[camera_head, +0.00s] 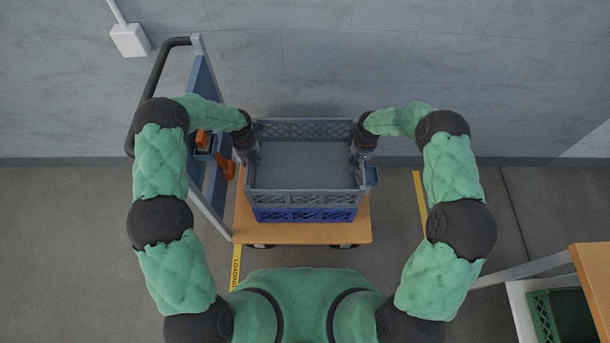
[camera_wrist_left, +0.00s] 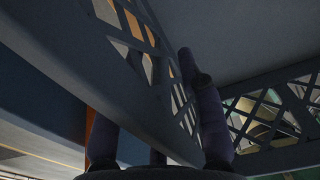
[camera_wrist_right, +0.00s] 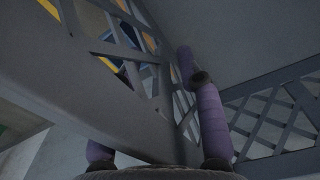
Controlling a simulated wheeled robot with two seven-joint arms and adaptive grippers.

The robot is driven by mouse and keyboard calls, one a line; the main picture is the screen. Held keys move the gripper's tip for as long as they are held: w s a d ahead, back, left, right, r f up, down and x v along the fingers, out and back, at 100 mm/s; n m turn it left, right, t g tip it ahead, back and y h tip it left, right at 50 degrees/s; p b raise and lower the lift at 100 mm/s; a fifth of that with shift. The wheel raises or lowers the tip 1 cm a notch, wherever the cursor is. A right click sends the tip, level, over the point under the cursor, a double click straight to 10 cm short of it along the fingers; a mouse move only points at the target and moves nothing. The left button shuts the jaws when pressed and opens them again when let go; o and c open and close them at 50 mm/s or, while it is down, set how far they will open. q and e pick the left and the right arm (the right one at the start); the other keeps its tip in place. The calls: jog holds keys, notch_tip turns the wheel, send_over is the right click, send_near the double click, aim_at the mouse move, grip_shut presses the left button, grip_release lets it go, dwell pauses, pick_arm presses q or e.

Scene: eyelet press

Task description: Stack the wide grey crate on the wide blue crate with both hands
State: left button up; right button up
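The wide grey crate (camera_head: 305,198) sits level and lined up directly over the wide blue crate (camera_head: 305,215) in the head view. No gap shows between them, though I cannot tell contact for sure. The blue crate shows only as a strip at the front. My left gripper (camera_head: 249,153) is at the grey crate's left wall, and my right gripper (camera_head: 361,155) is at its right wall. In the left wrist view and right wrist view, one finger is inside the lattice wall and one outside. Both look shut on it; the outer fingertips are hidden.
The crates are over the wooden deck (camera_head: 280,233) of a trolley. Its blue panel (camera_head: 205,95) and dark handle (camera_head: 160,75) rise at the left, with an orange item (camera_head: 228,170) beside it. A wall is close behind. A wooden table (camera_head: 592,275) stands at the lower right.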

pick_arm(q)
notch_tip(320, 180, up, 11)
pick_arm(e)
notch_tip(320, 180, up, 12)
dwell(0.7)
pick_arm(q)
jog(key=shift+r, duration=0.2)
dwell(0.3)
